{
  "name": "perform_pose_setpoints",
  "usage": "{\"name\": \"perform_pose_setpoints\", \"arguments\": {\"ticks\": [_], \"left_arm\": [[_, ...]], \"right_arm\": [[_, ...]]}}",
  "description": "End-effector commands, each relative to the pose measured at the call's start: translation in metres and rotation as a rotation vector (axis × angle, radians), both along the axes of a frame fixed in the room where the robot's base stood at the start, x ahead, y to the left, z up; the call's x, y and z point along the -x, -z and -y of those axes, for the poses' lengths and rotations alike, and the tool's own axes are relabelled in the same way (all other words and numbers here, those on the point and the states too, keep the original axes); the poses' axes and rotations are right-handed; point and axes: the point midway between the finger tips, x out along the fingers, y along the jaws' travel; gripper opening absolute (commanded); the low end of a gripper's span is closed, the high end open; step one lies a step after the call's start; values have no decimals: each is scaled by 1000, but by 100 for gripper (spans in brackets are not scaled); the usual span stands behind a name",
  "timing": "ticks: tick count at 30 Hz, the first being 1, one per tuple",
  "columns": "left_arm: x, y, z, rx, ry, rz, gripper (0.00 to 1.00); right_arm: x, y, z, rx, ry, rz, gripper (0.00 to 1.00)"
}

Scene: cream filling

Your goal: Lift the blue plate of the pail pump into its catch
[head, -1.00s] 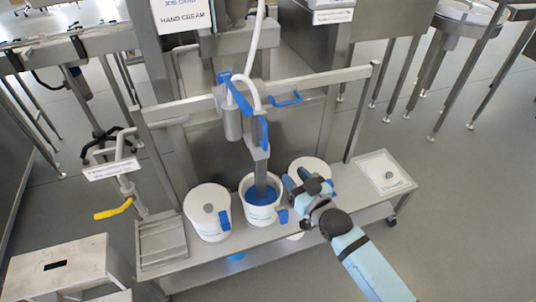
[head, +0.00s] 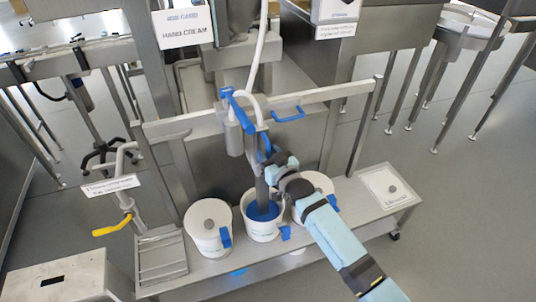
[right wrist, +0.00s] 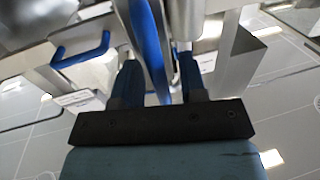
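The blue plate (head: 262,211) sits low inside the open middle pail (head: 263,230), on the lower end of the grey pump column (head: 261,190). My right gripper (head: 268,158) is beside the column above the pail, at the blue lever, which it partly hides in the head view. In the right wrist view the blue lever (right wrist: 147,40) runs down between the two spread fingers (right wrist: 160,78). Some gap shows beside it, so the gripper looks open around the lever. The catch cannot be made out clearly. My left gripper is not in view.
A blue loop handle (head: 288,115) sits on the cross rail. A yellow-handled crank (head: 112,230) stands at the left.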

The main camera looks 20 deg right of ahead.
Motion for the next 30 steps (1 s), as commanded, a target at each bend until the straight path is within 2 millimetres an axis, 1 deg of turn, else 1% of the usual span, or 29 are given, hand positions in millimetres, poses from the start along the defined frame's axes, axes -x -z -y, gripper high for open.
{"name": "perform_pose_setpoints", "arguments": {"ticks": [5,6,8,9,10,11,17,20,22,26,30], "left_arm": [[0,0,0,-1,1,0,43],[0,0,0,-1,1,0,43],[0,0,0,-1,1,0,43],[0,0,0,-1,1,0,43],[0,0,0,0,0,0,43],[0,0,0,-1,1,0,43],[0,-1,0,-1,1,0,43],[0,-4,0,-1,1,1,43],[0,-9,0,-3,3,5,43],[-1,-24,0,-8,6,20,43],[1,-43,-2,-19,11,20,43]], "right_arm": [[0,0,0,0,0,0,39],[0,0,0,0,0,0,34],[0,0,0,0,0,0,20],[0,0,0,0,0,0,11],[0,0,0,0,0,0,4],[0,0,0,0,0,0,0],[0,-1,0,0,0,0,0],[0,-5,0,1,0,0,0],[0,-11,0,1,0,1,0],[0,-30,0,1,0,2,0],[0,-60,0,1,0,3,0]]}}
